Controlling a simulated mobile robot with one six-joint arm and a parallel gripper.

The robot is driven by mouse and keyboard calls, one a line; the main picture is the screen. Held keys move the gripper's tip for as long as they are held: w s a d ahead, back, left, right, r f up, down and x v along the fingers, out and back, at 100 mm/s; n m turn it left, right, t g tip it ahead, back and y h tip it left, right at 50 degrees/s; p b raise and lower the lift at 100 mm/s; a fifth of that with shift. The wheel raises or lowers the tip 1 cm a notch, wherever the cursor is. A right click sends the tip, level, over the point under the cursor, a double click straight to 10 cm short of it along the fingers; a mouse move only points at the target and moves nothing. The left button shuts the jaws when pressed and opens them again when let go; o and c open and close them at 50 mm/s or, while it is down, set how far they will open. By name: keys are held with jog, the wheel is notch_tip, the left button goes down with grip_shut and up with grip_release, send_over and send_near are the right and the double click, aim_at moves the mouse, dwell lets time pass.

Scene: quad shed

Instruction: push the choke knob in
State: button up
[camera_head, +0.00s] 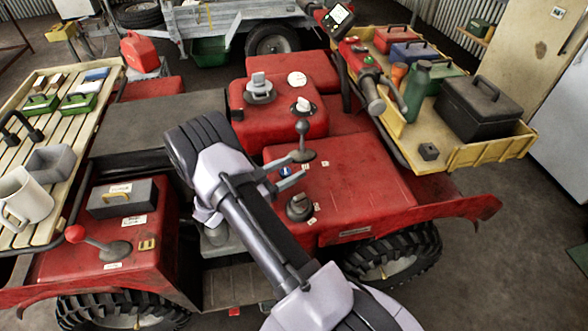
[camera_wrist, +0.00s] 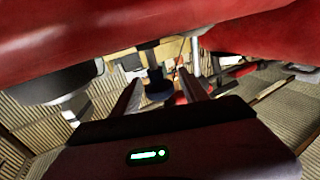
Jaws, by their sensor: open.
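A small round knob with a blue face (camera_head: 285,170) stands on the red front panel (camera_head: 355,190); I take it for the choke knob. My gripper (camera_head: 288,177) is low over the panel, with its fingers apart at this knob. In the wrist view, which looks upside down, a dark knob on a stem (camera_wrist: 157,85) shows between the open fingers (camera_wrist: 160,92), seemingly the same one. I see no contact, but cannot tell the gap or how far the knob is out.
A ball-topped lever (camera_head: 302,135) stands just behind my fingers. A grey rotary knob (camera_head: 299,208) sits just in front of them. The handlebar (camera_head: 365,85) and a yellow tray (camera_head: 490,150) with toolboxes are further right. A slatted rack (camera_head: 70,150) is at left.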

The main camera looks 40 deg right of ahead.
jog(key=shift+s+d, duration=0.1)
jog(key=shift+d, duration=0.6)
grip_shut()
dwell(1.0)
